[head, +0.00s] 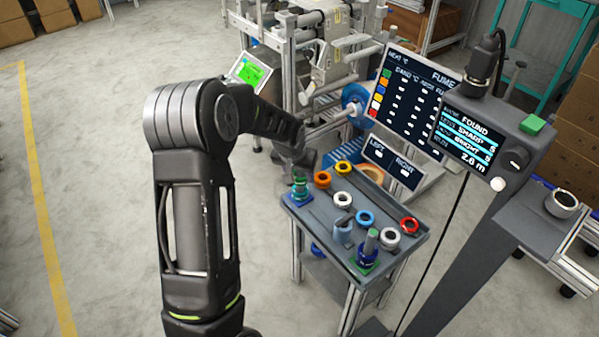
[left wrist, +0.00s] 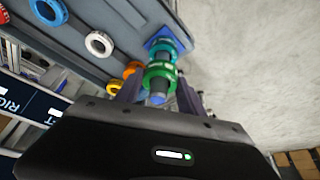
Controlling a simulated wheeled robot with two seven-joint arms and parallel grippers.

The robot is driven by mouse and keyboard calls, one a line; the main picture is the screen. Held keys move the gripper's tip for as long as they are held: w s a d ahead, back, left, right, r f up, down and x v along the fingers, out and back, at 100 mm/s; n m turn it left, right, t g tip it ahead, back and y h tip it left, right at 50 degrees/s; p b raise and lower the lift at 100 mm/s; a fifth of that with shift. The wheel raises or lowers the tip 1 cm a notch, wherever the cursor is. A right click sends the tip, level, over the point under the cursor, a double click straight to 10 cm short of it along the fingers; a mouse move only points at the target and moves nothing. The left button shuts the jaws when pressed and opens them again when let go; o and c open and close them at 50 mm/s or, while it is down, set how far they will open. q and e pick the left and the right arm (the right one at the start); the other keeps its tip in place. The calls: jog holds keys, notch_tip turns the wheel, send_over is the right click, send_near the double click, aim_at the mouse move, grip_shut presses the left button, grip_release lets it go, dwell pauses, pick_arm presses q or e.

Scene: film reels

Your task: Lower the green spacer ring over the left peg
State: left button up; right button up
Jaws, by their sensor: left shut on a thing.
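The green spacer ring (left wrist: 160,77) is between the fingers of my left gripper (left wrist: 158,92) in the left wrist view, and the gripper is shut on it. The left peg (left wrist: 158,99) shows through the ring's opening, so the ring appears to be around the peg. A blue-teal collar (left wrist: 163,49) and a blue square base (left wrist: 167,40) show beyond the ring. In the head view my left gripper (head: 303,160) is over the tray's left corner, with the green ring (head: 300,182) under it. The right peg (head: 371,240) stands upright at the tray's front. My right gripper is not in view.
The grey tray (head: 318,224) also holds an orange ring (head: 322,179), a white ring (head: 343,199), a blue ring (head: 365,218), a red ring (head: 409,225) and a pale blue cup-like thing (head: 342,232). A LEFT/RIGHT sign (head: 391,162) and a grey post stand close by.

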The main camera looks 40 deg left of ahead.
pick_arm(q)
jog(key=shift+f, duration=0.15)
jog(key=o, duration=1.5)
jog(key=v, duration=0.7)
jog(key=shift+s+r+p, duration=0.2)
jog(key=shift+r+p, duration=0.15)
jog(key=shift+r, duration=0.05)
